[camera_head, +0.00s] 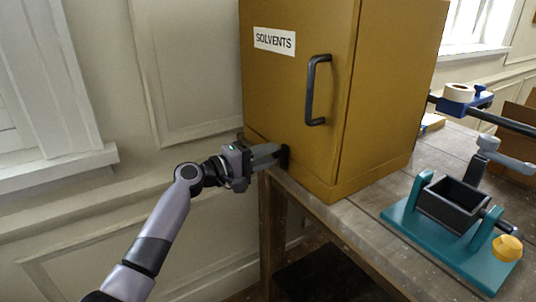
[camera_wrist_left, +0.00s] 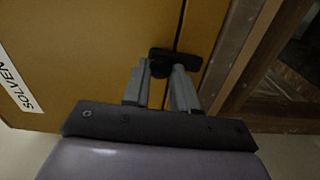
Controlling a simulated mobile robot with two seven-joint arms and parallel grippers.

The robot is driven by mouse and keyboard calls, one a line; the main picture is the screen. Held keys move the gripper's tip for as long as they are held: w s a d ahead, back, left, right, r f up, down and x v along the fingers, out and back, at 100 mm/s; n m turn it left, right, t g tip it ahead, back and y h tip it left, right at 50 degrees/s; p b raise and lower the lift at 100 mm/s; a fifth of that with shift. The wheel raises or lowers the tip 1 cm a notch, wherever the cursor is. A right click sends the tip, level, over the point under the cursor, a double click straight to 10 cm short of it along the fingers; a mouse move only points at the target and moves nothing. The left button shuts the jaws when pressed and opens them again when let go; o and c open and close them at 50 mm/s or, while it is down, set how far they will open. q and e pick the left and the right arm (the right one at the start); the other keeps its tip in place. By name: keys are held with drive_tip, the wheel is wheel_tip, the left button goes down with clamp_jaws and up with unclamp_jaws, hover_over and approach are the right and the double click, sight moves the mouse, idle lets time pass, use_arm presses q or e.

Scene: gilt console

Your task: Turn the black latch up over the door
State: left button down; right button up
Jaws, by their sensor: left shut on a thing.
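The black latch (camera_head: 284,157) sits low at the left front of the mustard cabinet (camera_head: 280,95), at the bottom seam of its door (camera_head: 285,75). It looks upright in the head view. In the left wrist view the latch (camera_wrist_left: 178,57) lies across the dark seam, with one end over the door. My left gripper (camera_head: 279,152) reaches it from the left and is shut on it. Its fingertips (camera_wrist_left: 167,72) partly hide the latch's near side. My right gripper is not in view.
The door has a black handle (camera_head: 315,90) and a SOLVENTS label (camera_head: 274,40). The cabinet stands on a worn table (camera_head: 365,205). A wall is at left.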

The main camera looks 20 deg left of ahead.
use_arm(q)
drive_tip(key=shift+w+a+n, duration=0.1)
drive_tip(key=shift+a+n, duration=0.05)
drive_tip(key=shift+n, duration=0.25)
drive_tip(key=c, duration=0.9)
unclamp_jaws()
drive_tip(key=shift+v, duration=3.6)
